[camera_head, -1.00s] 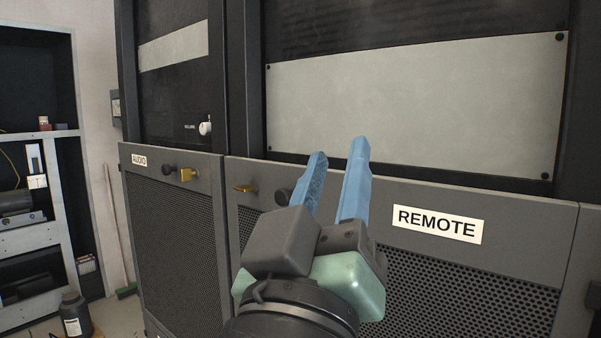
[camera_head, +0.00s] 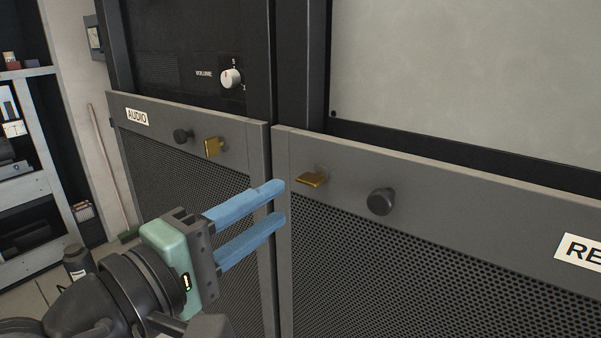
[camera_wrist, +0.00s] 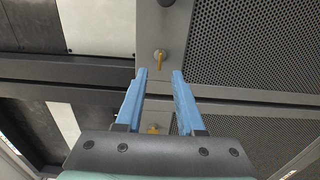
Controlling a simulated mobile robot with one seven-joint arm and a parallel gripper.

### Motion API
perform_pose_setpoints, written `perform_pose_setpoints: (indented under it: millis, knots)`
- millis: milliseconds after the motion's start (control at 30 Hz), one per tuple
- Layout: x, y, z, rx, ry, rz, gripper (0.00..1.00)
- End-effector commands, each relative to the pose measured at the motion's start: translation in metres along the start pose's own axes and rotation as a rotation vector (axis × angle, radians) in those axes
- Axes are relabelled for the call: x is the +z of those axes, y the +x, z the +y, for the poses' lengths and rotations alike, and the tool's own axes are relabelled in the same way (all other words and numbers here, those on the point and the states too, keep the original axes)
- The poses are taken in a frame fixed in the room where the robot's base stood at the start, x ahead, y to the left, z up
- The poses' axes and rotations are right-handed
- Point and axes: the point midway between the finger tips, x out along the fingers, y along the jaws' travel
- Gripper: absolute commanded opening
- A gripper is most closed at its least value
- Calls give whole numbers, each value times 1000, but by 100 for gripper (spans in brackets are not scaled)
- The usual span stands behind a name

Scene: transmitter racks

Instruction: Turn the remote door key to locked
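The brass remote door key (camera_head: 310,178) sits at the upper left corner of the grey mesh door that carries the REMOTE label (camera_head: 580,250). Its flat bow lies roughly sideways in the head view. My gripper (camera_head: 279,201) is open and empty, its two blue fingers pointing right, with the tips just left of and below the key. In the wrist view the key (camera_wrist: 160,60) shows just beyond the gap between the fingertips (camera_wrist: 160,74). I see no contact with it.
A dark round knob (camera_head: 381,201) sticks out right of the remote key. A white volume knob (camera_head: 231,78) is above. Shelving (camera_head: 30,180) stands at far left.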

Motion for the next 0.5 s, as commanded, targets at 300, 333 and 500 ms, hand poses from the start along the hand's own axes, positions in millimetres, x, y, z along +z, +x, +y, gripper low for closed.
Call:
perform_pose_setpoints:
  millis: [300,333,500]
  knots:
    - [0,59,2,-2,0,-1,38]
    - [0,62,2,-1,1,0,38]
    - [0,74,1,-1,2,1,38]
